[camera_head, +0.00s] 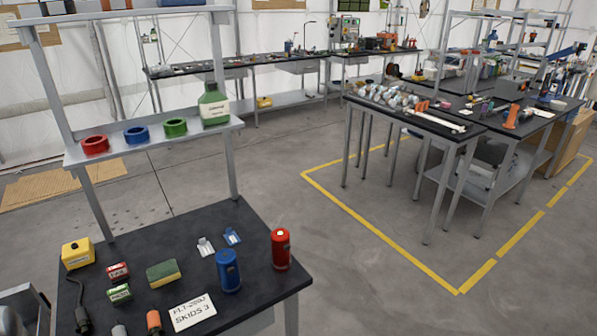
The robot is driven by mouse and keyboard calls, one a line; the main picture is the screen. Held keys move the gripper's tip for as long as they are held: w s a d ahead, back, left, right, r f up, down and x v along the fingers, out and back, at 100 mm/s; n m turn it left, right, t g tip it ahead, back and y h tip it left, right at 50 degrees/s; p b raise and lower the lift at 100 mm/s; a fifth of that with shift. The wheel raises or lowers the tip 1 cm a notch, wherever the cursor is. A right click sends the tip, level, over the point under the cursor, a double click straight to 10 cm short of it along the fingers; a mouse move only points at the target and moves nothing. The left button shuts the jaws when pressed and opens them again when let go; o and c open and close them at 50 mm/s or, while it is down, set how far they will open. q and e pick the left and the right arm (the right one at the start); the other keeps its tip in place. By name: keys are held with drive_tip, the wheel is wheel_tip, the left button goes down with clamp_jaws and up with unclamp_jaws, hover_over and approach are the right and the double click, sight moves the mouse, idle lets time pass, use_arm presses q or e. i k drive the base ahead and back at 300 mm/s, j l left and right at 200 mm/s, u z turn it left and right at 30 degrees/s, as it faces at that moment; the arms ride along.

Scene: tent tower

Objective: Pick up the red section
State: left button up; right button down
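A red cylinder (281,250) stands upright near the right edge of the black-topped table, with a small white spot on its top. A blue cylinder (228,271) stands upright to its left, a small gap apart. I cannot tell from the picture which red thing is called the section. Neither of my grippers shows in the view.
The black table (185,243) also bears a yellow box (77,253), a sponge (163,273), a paper label (192,312) and small boxes. A green bottle (213,104) stands on the shelf. Clear floor (330,250) lies right of the table, before yellow-marked workbenches.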

sight(281, 260)
drive_tip(key=i+l, duration=0.3)
drive_tip(key=i, duration=0.15)
drive_tip(key=i+l, duration=0.35)
drive_tip(key=u, duration=0.45)
drive_tip(key=i+l+u, duration=0.15)
drive_tip(key=u, duration=0.7)
drive_tip(key=l+u, duration=0.2)
drive_tip(key=u, duration=0.25)
drive_tip(key=i, duration=0.05)
